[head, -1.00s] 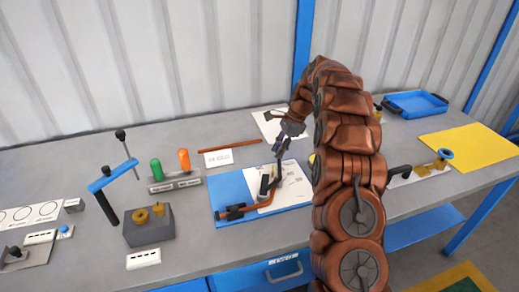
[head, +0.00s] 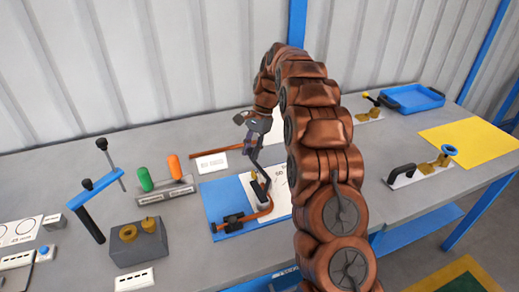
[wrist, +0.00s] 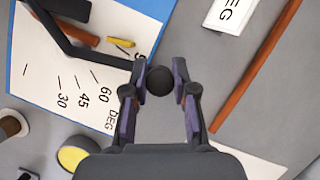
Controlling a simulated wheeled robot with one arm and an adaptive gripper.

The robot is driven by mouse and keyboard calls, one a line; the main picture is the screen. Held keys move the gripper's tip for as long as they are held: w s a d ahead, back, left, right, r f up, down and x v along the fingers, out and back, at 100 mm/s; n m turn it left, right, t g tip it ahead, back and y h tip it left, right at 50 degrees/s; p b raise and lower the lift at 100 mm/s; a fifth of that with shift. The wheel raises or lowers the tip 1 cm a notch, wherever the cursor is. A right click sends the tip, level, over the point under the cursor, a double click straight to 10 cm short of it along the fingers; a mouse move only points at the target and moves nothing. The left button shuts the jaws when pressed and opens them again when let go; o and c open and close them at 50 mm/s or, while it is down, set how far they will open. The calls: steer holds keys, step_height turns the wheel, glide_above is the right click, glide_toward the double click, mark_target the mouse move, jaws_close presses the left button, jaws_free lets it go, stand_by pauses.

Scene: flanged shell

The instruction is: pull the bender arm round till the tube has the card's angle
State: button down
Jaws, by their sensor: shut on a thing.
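The tube bender (head: 234,221) sits on a blue board (head: 215,198) with a white angle sheet (head: 280,204). A copper tube (head: 250,215) lies in it, its far end turned up to the right. The black bender arm (head: 259,168) points away from me; in the wrist view the arm (wrist: 100,57) lies beyond the 60 mark, by a partly hidden numeral. My gripper (wrist: 160,85) is shut on the round black knob (wrist: 159,79) at the arm's end.
A loose copper rod (head: 222,151) lies behind the card. Left are green and orange handles in a block (head: 167,192), a grey block with brass rings (head: 140,248) and a blue-topped stand (head: 92,189). Right are a blue tray (head: 412,98) and a yellow mat (head: 468,143).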

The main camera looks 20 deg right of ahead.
steer(key=shift+a, duration=0.15)
steer(key=c, duration=0.9)
jaws_free()
